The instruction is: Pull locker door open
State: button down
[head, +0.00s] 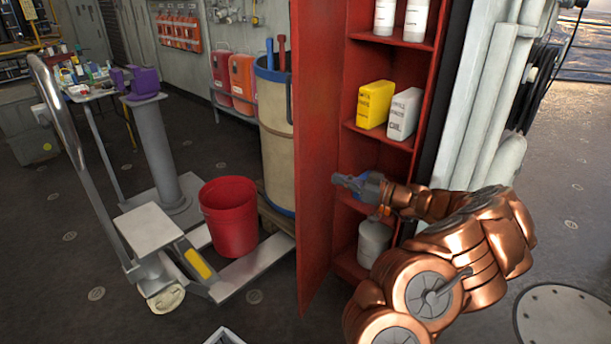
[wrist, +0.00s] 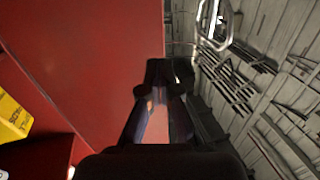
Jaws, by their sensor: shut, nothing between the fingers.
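The red locker door (head: 315,170) stands open on the left of the red locker (head: 408,70), whose shelves are exposed. In the wrist view the door (wrist: 95,70) fills much of the left and middle. My gripper (head: 343,180) is shut and empty, in front of the open locker beside the door's inner face. In the wrist view my gripper (wrist: 167,72) points along the door towards its edge, with the hangar wall beyond. I cannot tell whether the fingertips touch the door. No handle shows.
A yellow container (head: 375,104) and a white container (head: 404,114) stand on a middle shelf, with a grey canister (head: 374,242) lower down. Left of the door are a beige drum (head: 276,140), a red bucket (head: 229,220) and a pallet truck (head: 150,235).

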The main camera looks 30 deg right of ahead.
aim_at(304, 168)
jog(key=shift+h, duration=0.3)
jog(key=p+x, duration=0.1)
jog(key=x, duration=0.3)
jog(key=d+p+x, duration=0.1)
jog(key=x, duration=0.3)
jog(key=p+x, duration=0.1)
jog(key=x, duration=0.3)
jog(key=shift+w+f, duration=0.4)
jog(key=shift+w, duration=0.25)
jog(key=shift+w+f+b, duration=0.1)
jog(key=shift+f+b, duration=0.05)
jog(key=shift+b, duration=0.2)
